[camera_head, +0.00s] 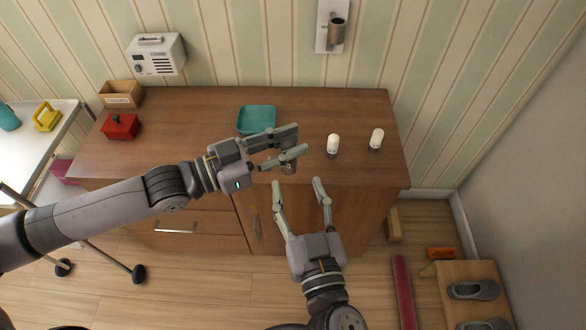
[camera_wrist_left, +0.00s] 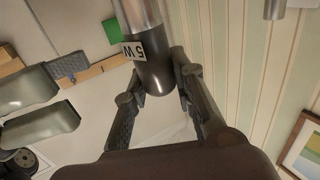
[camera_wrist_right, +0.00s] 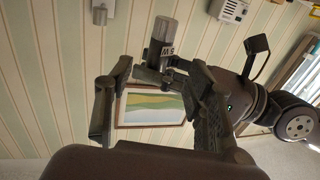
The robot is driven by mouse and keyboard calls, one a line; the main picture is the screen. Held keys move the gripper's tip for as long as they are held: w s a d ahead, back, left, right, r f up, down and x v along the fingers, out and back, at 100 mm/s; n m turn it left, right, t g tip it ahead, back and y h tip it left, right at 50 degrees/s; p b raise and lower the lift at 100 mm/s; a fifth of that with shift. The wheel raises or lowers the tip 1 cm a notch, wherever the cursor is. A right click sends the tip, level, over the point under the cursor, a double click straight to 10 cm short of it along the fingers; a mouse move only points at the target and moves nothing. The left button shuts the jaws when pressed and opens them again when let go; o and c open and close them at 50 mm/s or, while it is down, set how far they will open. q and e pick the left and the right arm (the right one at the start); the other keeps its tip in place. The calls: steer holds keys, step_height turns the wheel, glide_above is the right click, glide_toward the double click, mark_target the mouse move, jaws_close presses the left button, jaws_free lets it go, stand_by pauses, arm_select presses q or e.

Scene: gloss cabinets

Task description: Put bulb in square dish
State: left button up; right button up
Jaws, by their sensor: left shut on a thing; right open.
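A teal square dish (camera_head: 243,122) lies on the wooden cabinet top, just behind my left gripper, and looks empty. My left gripper (camera_head: 293,143) is shut on a bulb (camera_head: 289,168) near the cabinet's front edge. In the left wrist view the bulb (camera_wrist_left: 153,72) shows a black body, a silver part and a "5 W" label between the fingers. It also shows in the right wrist view (camera_wrist_right: 161,45). My right gripper (camera_head: 298,188) is open and empty in front of the cabinet. Two white-topped bulbs (camera_head: 333,143) (camera_head: 376,138) stand upright at right on the cabinet top.
A red box (camera_head: 121,127) and an open wooden box (camera_head: 122,95) stand at the cabinet top's left. The cabinet top between the red box and dish is clear.

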mark_target(290, 163)
steer(key=x, duration=0.6)
steer(key=shift+w, duration=0.2)
steer(key=shift+c, duration=0.5)
steer(key=c, duration=1.1)
arm_select(q)
steer(key=o, duration=1)
arm_select(e)
jaws_close()
arm_select(q)
steer(key=shift+o, duration=0.2)
